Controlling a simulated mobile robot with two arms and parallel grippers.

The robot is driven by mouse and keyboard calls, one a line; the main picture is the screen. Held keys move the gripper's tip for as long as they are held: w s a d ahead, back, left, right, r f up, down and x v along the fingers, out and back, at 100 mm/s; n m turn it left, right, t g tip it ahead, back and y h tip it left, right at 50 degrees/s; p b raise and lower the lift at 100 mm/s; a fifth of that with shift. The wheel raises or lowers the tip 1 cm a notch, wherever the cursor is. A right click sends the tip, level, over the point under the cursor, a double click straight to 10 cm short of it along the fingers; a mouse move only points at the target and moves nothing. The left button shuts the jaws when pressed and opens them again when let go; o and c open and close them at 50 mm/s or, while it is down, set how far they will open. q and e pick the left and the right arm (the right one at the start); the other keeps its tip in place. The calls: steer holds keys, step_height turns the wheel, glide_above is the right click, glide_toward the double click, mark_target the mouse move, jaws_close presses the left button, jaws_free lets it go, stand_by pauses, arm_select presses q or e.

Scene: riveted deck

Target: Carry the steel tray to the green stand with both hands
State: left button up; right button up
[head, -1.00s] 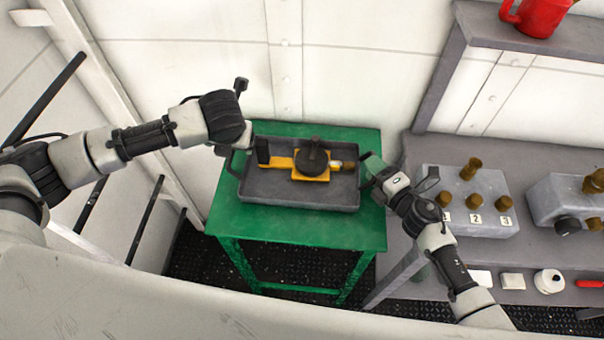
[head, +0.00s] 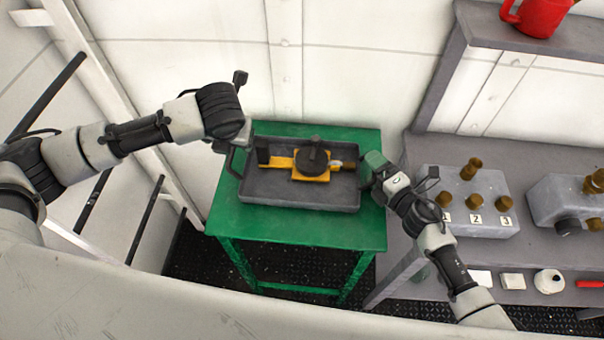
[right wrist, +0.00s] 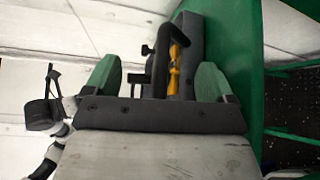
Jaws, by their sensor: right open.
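The grey steel tray (head: 300,199) rests flat on the green stand (head: 300,229). Its right handle (right wrist: 160,60) stands between the spread green fingers of my right gripper (right wrist: 157,78) in the right wrist view. In the head view my right gripper (head: 370,172) is at the tray's right end, open. My left gripper (head: 228,148) is at the tray's left end, beside the left handle (head: 234,162). Its fingers are mostly hidden by its own wrist, so its jaws cannot be read. A yellow and black device (head: 311,164) lies inside the tray.
A grey bench (head: 400,235) right of the stand holds blocks with brass knobs (head: 468,215) and small items. A red jug (head: 538,15) stands on the shelf above. The white wall is close behind the stand. The stand's front strip is bare.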

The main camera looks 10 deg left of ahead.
steer(key=shift+r, duration=5.05)
steer(key=shift+d, duration=0.1)
steer(key=d+b, duration=0.2)
steer(key=d, duration=0.4)
steer(key=shift+b, duration=0.4)
